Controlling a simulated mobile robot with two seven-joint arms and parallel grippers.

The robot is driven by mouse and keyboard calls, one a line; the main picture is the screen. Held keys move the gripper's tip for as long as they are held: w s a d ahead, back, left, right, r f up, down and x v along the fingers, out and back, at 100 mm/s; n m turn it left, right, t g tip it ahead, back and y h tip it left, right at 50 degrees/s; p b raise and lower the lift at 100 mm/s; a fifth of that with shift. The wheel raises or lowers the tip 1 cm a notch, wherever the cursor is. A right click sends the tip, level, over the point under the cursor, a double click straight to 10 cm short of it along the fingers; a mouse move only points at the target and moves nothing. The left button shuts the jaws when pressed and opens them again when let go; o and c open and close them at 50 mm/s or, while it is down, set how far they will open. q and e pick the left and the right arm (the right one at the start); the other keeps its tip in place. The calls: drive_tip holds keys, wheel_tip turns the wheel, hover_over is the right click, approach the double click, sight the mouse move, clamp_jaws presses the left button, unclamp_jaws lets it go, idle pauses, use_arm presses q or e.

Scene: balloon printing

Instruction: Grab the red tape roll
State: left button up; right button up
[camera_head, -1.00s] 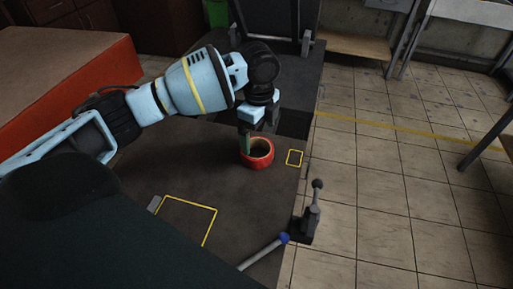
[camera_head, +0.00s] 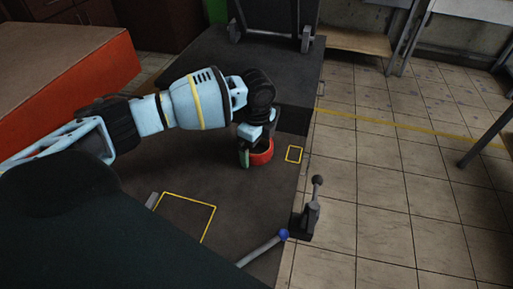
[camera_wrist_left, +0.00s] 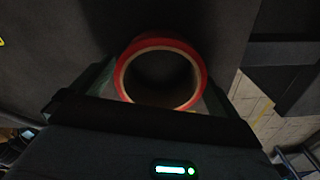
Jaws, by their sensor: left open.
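The red tape roll (camera_head: 262,157) lies flat on the dark table (camera_head: 185,185), near its right edge. My left gripper (camera_head: 256,153) is open and low over the roll, with one finger showing at the roll's left side in the head view. In the left wrist view, the roll (camera_wrist_left: 202,72) shows its red rim and open centre between the two fingers (camera_wrist_left: 160,88), one on each side. I cannot tell whether either finger touches it. Part of the roll is hidden behind the gripper in the head view. My right gripper is not in view.
A small yellow-outlined square (camera_head: 293,154) lies just right of the roll. A larger yellow outline (camera_head: 190,203) is nearer me. Tiled floor lies beyond.

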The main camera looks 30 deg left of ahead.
use_arm(q)
drive_tip(key=shift+c, duration=0.3)
drive_tip(key=c, duration=0.8)
drive_tip(key=shift+c, duration=0.2)
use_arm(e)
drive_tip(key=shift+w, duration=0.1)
use_arm(q)
drive_tip(key=shift+r, duration=0.1)
drive_tip(key=shift+r, duration=0.45)
wheel_tip(320, 180, up, 2)
drive_tip(key=shift+r, duration=0.2)
drive_tip(key=s+d, duration=0.1)
drive_tip(key=s, duration=0.3)
drive_tip(key=s+d+r+p, duration=0.1)
drive_tip(key=s, duration=0.4)
drive_tip(key=s+d, duration=0.2)
drive_tip(key=s, duration=0.3)
drive_tip(key=shift+r+p, duration=0.2)
drive_tip(key=shift+p, duration=0.2)
drive_tip(key=shift+s+d, duration=0.25)
drive_tip(key=shift+s, duration=0.45)
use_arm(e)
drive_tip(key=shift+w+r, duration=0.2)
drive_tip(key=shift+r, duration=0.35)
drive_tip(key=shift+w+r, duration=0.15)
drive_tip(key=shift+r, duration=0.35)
